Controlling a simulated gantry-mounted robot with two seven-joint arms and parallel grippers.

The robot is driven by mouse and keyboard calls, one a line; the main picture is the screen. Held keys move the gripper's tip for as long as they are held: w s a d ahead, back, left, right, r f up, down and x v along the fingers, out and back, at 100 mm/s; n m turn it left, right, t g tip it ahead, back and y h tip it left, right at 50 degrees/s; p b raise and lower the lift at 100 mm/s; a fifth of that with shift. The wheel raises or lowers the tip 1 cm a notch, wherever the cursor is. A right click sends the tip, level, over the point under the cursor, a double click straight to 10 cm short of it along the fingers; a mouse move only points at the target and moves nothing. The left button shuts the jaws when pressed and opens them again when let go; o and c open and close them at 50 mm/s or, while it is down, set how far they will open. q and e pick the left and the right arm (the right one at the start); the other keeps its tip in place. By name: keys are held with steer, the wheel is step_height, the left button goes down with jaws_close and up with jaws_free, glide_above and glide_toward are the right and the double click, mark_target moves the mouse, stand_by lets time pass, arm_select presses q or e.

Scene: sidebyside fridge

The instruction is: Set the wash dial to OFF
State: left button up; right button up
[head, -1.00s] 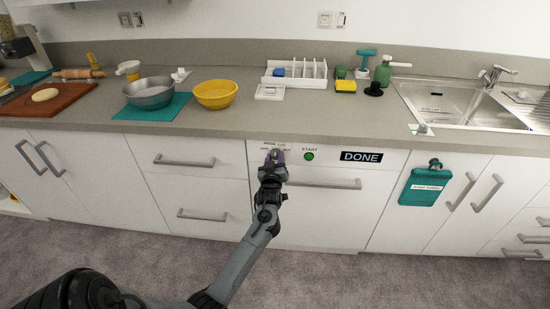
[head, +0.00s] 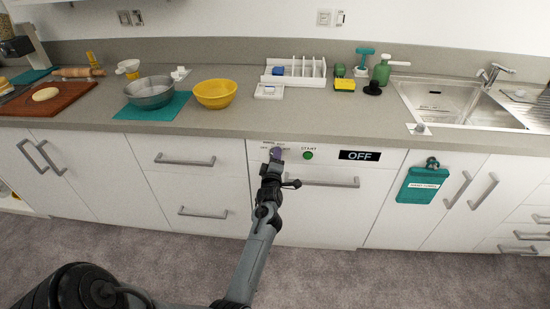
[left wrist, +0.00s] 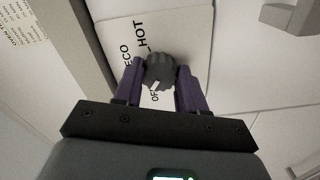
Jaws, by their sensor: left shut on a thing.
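The wash dial (left wrist: 159,72) is a dark ribbed knob with a white pointer line, in the left wrist view. Labels ECO, HOT and a partly hidden one starting with O surround it, and the pointer is toward that partly hidden label. My left gripper (left wrist: 160,82) has its two purple fingers on either side of the dial, shut on it. In the head view my left gripper (head: 277,156) covers the dial on the dishwasher panel (head: 325,150). The panel's display (head: 359,155) reads OFF. My right gripper is not in view.
A green START button (head: 308,155) sits just right of the dial, above a bar handle (head: 322,183). The counter edge (head: 200,128) overhangs the panel. A teal clipboard (head: 422,184) hangs on the cabinet at right. The floor in front is clear.

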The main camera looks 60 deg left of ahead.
arm_select(q)
steer(key=n, duration=0.3)
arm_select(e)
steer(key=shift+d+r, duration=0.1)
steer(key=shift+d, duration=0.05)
arm_select(q)
steer(key=shift+n, duration=0.4)
steer(key=o, duration=1.1)
steer(key=shift+c, duration=0.2)
steer(key=shift+d+r, duration=0.1)
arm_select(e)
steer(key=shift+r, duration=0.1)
